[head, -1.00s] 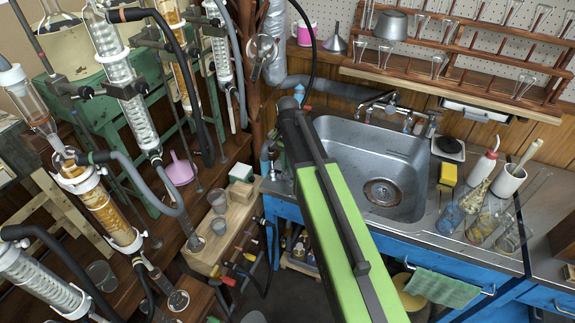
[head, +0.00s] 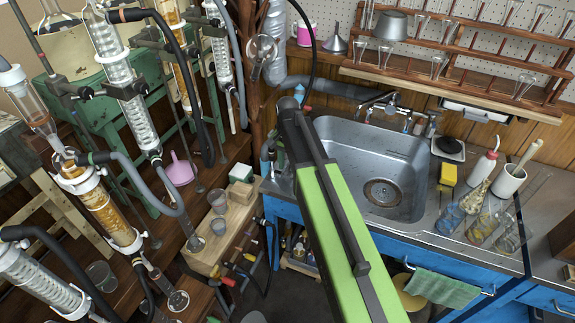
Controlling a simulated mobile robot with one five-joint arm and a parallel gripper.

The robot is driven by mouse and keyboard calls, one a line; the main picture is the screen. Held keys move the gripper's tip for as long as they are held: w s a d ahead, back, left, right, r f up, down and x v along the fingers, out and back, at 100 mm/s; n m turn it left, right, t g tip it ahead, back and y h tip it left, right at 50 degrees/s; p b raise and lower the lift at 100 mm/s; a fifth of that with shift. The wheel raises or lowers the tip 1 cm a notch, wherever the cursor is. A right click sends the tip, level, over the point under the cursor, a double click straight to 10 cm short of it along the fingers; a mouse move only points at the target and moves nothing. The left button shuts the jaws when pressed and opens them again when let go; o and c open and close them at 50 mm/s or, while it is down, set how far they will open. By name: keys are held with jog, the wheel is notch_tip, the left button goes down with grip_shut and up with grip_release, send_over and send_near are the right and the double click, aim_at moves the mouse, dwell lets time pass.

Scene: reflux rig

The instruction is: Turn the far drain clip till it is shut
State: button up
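Several small coloured hose clips or valve handles sit low beside the wooden bench, left of the blue sink cabinet. Among them are a yellow one (head: 249,257) and a red one (head: 228,281). They are too small to tell whether any is open or shut, and I cannot tell which is the far drain clip. My green and black arm reaches from the bottom edge up to the sink's left side. My gripper's fingers do not show; the arm's far end hides what lies behind it.
The steel sink (head: 385,150) lies right of my arm. Glass condensers (head: 130,95) with black hoses crowd the left. Glass flasks (head: 487,218) and a white mortar (head: 510,180) stand on the right counter.

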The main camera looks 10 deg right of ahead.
aim_at(288, 169)
notch_tip(288, 169, up, 18)
jog(key=p, duration=1.7)
jog(key=shift+f, duration=0.25)
jog(key=s+n, duration=0.7)
jog(key=s, duration=0.8)
jog(key=shift+a+n, duration=0.2)
jog(key=shift+n, duration=0.2)
